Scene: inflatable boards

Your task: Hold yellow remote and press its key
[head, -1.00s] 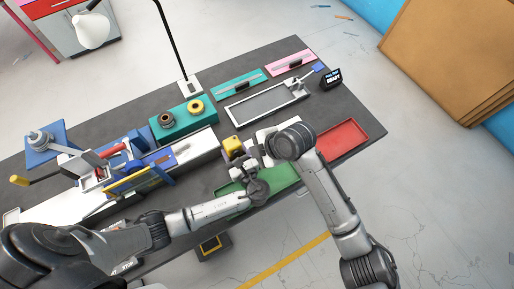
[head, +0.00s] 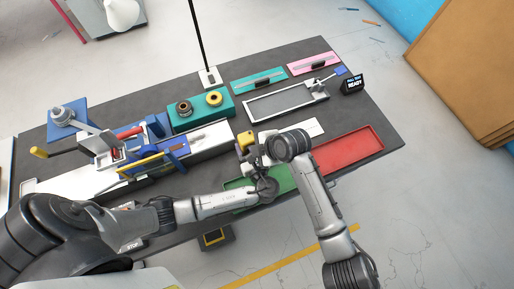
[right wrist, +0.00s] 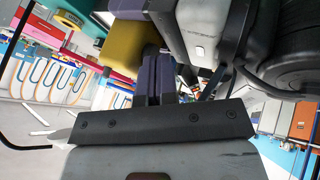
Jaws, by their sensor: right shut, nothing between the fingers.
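The yellow remote (head: 246,141) is a small block held above the table near its middle in the head view. My left gripper (head: 248,153) is around its lower part and appears shut on it; the fingertips are partly hidden. My right gripper (head: 259,160) comes in from the right, close to the remote, mostly hidden behind its own wrist. In the right wrist view the yellow remote (right wrist: 130,45) is just beyond the shut, empty purple-grey fingers of my right gripper (right wrist: 152,62). I cannot tell whether they touch it. The remote's key is not clear in either view.
A green tray (head: 236,184) and a red tray (head: 348,150) lie along the near edge. Behind are a teal block with two rings (head: 201,108), a grey frame (head: 285,103) and a small READY display (head: 352,84). A blue clamp rig (head: 150,140) stands left.

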